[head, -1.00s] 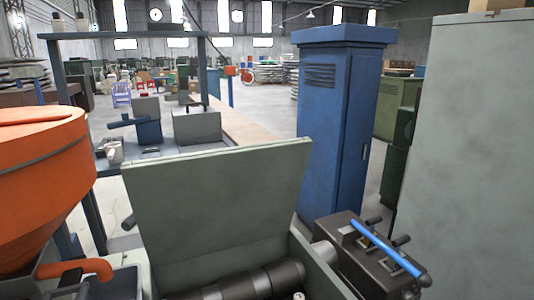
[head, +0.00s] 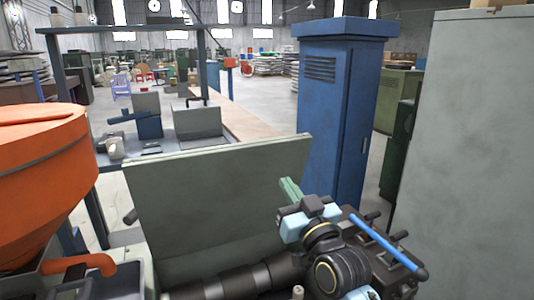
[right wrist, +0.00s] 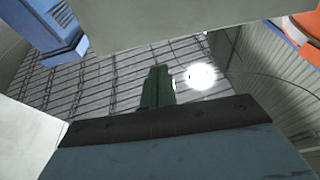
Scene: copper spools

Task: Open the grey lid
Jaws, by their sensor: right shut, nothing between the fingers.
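The grey lid (head: 215,195) stands raised and nearly upright on the machine in the head view, with its broad face toward me. In the right wrist view a pale grey panel that looks like the lid (right wrist: 180,22) spans the top. My left gripper is not in view.
An orange hopper (head: 40,185) stands at the left. Black rollers (head: 245,280) lie below the lid. A dark block with a blue bar (head: 385,245) is right of my right arm. A blue cabinet (head: 335,110) and a tall grey cabinet (head: 470,150) stand behind and to the right.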

